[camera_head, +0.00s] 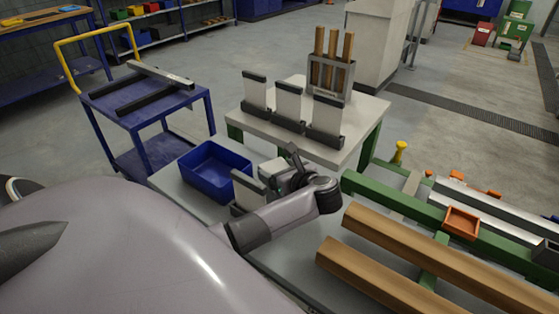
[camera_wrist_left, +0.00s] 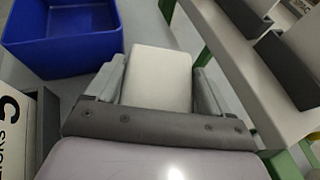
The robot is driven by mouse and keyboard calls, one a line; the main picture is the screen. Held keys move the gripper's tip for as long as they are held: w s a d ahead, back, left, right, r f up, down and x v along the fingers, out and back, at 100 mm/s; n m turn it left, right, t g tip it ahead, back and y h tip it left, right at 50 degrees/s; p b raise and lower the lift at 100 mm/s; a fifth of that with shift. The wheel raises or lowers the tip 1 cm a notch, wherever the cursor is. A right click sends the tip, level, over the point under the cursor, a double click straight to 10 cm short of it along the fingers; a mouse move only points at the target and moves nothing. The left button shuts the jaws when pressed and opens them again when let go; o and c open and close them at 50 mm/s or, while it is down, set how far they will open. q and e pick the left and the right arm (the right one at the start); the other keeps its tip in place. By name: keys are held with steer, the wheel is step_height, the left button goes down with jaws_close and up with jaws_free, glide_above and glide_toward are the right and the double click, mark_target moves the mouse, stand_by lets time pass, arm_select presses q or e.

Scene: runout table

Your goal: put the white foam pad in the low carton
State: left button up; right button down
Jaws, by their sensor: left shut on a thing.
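The white foam pad (camera_wrist_left: 160,75) is between the two grey fingers of my left gripper (camera_head: 275,176) in the left wrist view. The gripper is shut on it. In the head view the arm and hand hide most of the pad. An open blue bin (camera_head: 196,183) stands on the grey surface just left of the gripper, and it also shows in the left wrist view (camera_wrist_left: 72,58). The held pad is beside the bin, not over it. I cannot pick out a carton for certain. My right gripper is not in view.
A dark holder with a white panel (camera_head: 243,187) stands close by the gripper. Three similar holders (camera_head: 288,103) line the front of a pale table, with a rack of wooden sticks (camera_head: 331,75) behind. Wooden beams (camera_head: 400,240) lie right. A blue cart (camera_head: 143,103) stands left.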

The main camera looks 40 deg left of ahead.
arm_select(q)
steer(key=shift+f, duration=1.35)
steer(key=shift+f+b, duration=0.2)
steer(key=shift+b, duration=0.1)
steer(key=o, duration=0.9)
steer(key=shift+r, duration=0.1)
steer(key=shift+c, duration=0.2)
